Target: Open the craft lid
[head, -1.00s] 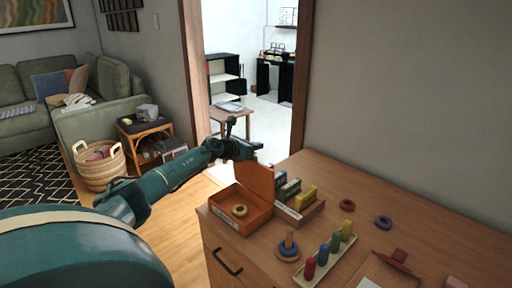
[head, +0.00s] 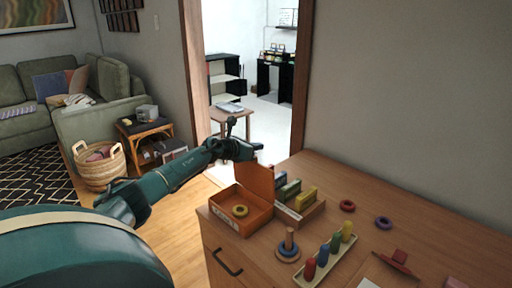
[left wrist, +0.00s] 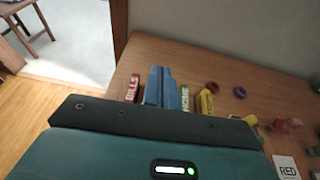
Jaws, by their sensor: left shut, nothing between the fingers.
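The orange craft box (head: 243,222) stands near the left edge of the wooden dresser top. Its lid (head: 260,180) is raised and stands up at the back of the box. A yellow ring (head: 240,211) lies inside. My left gripper (head: 256,157) is just above and behind the top edge of the lid, shut and empty; I cannot tell if it touches the lid. My right gripper is not in view.
A wooden tray (head: 303,218) with upright labelled blocks stands right beside the box. A peg stacker (head: 288,252), a board of coloured pegs (head: 335,262), a red ring (head: 347,205) and a purple ring (head: 383,223) lie to the right. The wall closes off the back.

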